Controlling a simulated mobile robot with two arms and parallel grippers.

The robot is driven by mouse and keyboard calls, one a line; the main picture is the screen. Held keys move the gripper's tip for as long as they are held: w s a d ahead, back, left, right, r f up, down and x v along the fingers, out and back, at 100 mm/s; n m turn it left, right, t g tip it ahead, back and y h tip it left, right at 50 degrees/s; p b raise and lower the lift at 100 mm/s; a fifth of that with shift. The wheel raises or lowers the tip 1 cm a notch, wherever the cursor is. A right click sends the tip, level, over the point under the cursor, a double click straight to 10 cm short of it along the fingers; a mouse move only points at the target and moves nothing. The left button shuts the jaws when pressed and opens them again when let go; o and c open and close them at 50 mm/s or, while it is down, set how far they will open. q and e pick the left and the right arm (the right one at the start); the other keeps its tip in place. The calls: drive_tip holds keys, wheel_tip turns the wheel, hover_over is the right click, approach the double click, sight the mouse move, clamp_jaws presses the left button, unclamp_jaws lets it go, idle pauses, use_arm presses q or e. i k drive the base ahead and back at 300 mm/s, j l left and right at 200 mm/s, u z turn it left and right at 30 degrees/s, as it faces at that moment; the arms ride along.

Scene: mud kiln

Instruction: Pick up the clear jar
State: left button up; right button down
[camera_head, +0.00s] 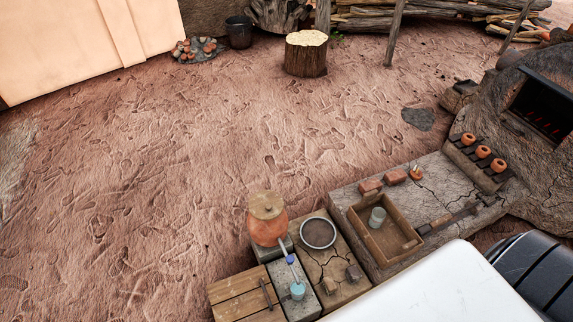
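A small, pale grey-green, see-through jar (377,217) stands inside a shallow wooden tray (404,251), near the tray's far left part. It looks upright. The tray rests on a cracked clay bench (345,199). A light blue cup-like vessel (297,290) stands apart on a grey block to the left. Neither of my grippers shows in the head view, so their state is hidden.
A lidded clay pot (267,222) and a round dark dish (318,233) stand left of the tray. Bricks (370,186) lie behind it. A kiln (545,150) with small orange pots stands right. The dirt floor beyond is mostly open, with a tree stump (306,54).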

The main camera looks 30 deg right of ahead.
sight(298, 291)
drive_tip(key=k+j, duration=1.2)
drive_tip(key=k, duration=0.25)
